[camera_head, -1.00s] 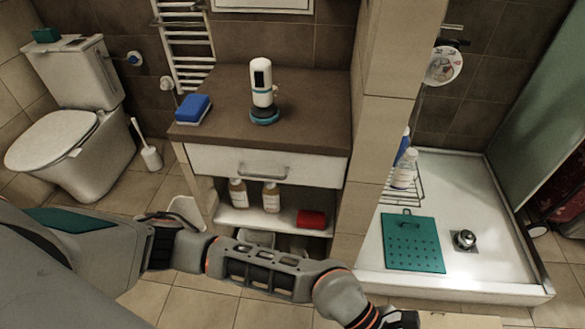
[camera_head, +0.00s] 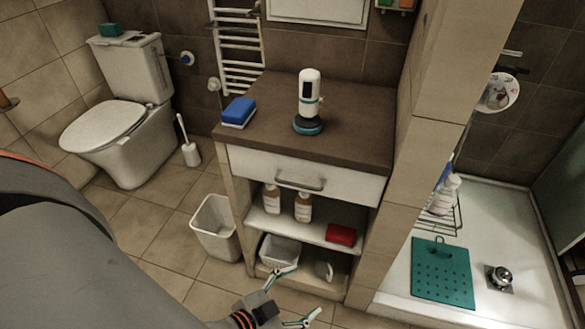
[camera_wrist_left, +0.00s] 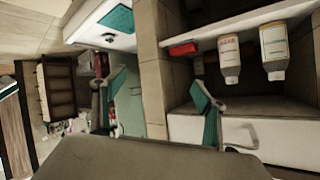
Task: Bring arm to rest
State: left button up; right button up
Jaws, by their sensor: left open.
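My left gripper (camera_head: 292,297) is low in front of the cabinet in the head view, at the end of my grey left arm. Its two teal-and-white fingers are spread apart and hold nothing. In the left wrist view the open fingers (camera_wrist_left: 158,82) show with a clear gap between them. They stand near the cabinet's lower shelf, apart from the two bottles (camera_wrist_left: 250,58). My right gripper is in no view.
The cabinet (camera_head: 330,170) carries a blue sponge (camera_head: 239,111) and a white dispenser (camera_head: 309,98). Its shelves hold bottles, a red item (camera_head: 340,234) and a white basket (camera_head: 281,251). A bin (camera_head: 212,225) stands left of it. The shower tray (camera_head: 400,290) lies right. Floor shows at left.

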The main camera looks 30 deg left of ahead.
pick_arm(q)
jog(key=s+a+f+n+g, duration=0.1)
jog(key=s+a+f+n, duration=0.1)
jog(key=s+a+f, duration=0.15)
jog(key=shift+n+y, duration=0.3)
jog(key=shift+n, duration=0.1)
jog(key=r+p, duration=0.1)
jog(key=p, duration=0.1)
jog(key=s+r+p, duration=0.1)
jog(key=r+p, duration=0.1)
jog(key=p, duration=0.1)
jog(key=r+p, duration=0.2)
jog(key=p, duration=0.1)
jog(key=shift+s+d+r, duration=0.15)
jog(key=shift+d+r, duration=0.1)
jog(key=shift+d, duration=0.15)
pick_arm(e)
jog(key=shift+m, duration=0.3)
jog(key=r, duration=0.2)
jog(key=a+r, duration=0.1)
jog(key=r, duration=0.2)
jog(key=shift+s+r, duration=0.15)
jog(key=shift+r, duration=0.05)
